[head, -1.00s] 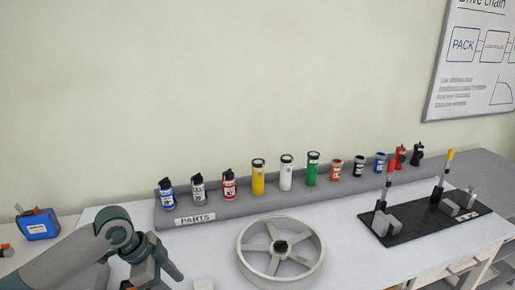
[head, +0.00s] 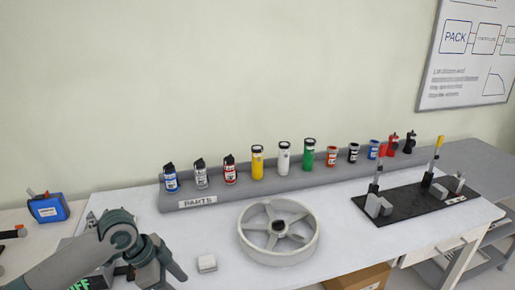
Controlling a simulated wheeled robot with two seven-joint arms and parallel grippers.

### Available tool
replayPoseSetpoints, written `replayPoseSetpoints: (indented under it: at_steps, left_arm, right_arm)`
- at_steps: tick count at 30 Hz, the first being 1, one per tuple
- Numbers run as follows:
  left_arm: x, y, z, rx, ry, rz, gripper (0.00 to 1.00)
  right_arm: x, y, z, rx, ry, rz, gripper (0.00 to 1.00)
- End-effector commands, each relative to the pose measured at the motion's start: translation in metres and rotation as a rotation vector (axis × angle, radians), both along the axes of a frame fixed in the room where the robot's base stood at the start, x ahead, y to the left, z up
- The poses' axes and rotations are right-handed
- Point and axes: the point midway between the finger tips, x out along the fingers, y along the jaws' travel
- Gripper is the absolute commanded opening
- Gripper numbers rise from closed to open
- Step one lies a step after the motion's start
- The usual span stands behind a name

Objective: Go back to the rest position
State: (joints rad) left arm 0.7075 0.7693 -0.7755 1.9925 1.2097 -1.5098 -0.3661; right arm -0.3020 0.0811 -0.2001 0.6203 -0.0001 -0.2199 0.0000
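My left arm comes in from the lower left over the bench, and its gripper (head: 165,276) hangs at the bottom edge of the head view. Its fingers point down and are partly cut off, so I cannot tell whether they are open or shut. My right gripper is not in view. A spoked grey wheel (head: 246,240) lies flat on the white bench to the right of my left gripper. A small white block (head: 207,263) lies between the gripper and the wheel, apart from both.
A grey parts rack (head: 290,182) with several coloured bottles and cans runs along the back. A black fixture plate (head: 407,207) with upright levers is at the right. A blue box (head: 47,209) stands at the far left. A cardboard box (head: 358,279) sits below the bench's front.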

Motion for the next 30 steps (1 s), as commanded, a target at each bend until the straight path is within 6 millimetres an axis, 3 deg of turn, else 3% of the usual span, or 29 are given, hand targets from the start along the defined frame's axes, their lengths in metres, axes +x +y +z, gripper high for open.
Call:
replayPoseSetpoints:
  at_steps: [14, 22, 30]
  left_arm:
    - [-0.035, -0.039, -0.046, -0.04, -0.016, 0.059, 0.53]
    - [-0.079, -0.067, -0.087, -0.092, -0.026, 0.207, 0.53]
    - [-0.128, -0.069, -0.119, -0.116, -0.018, 0.439, 0.53]
  right_arm:
    - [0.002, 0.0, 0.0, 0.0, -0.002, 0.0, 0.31]
    - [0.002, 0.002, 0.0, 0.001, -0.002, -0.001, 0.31]
    - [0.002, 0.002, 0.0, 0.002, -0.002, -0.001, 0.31]
